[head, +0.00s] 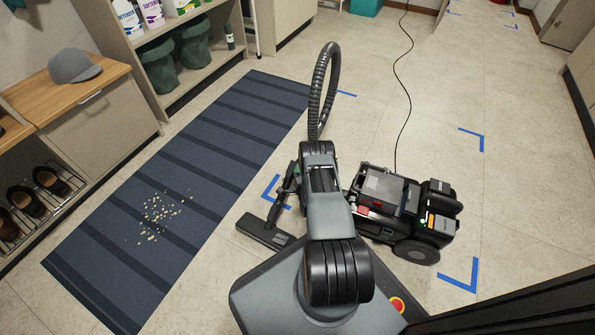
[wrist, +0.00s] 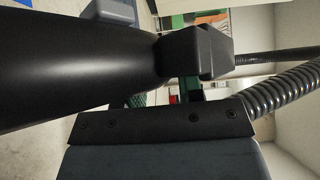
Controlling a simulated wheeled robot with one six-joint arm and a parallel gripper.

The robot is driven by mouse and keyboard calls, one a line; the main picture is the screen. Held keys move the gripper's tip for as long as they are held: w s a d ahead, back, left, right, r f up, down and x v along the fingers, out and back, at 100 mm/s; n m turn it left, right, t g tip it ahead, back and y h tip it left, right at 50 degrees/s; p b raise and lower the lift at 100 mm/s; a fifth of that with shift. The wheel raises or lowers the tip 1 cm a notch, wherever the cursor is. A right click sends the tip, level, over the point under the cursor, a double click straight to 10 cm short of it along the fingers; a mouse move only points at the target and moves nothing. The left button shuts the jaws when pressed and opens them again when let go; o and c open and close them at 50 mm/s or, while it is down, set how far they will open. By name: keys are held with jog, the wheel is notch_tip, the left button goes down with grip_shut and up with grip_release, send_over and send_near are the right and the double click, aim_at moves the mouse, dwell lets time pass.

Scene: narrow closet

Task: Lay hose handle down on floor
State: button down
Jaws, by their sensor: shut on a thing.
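The hose handle is a dark wand that stands tilted in the head view (head: 281,207), left of my forearm. It runs down to a flat black floor nozzle (head: 264,232) on the tiles. My gripper (head: 296,173) is shut on the handle at its upper part, above the floor; my arm partly hides the grip. In the wrist view, the thick dark tube of the handle (wrist: 75,70) fills the left side. The ribbed grey hose (head: 329,75) arches up behind my arm. It also shows at the right of the wrist view (wrist: 285,90).
The black vacuum body (head: 400,208) stands on the floor right of my arm, its cord (head: 402,75) running back. A striped blue mat (head: 190,175) with scattered crumbs (head: 158,215) lies left. Shelves and a shoe cabinet (head: 95,115) line the left. Tile floor at right is open.

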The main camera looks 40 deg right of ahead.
jog(key=shift+f, duration=0.15)
jog(key=c, duration=0.7)
grip_release()
jog(key=shift+s+f, duration=0.1)
jog(key=shift+s, duration=0.05)
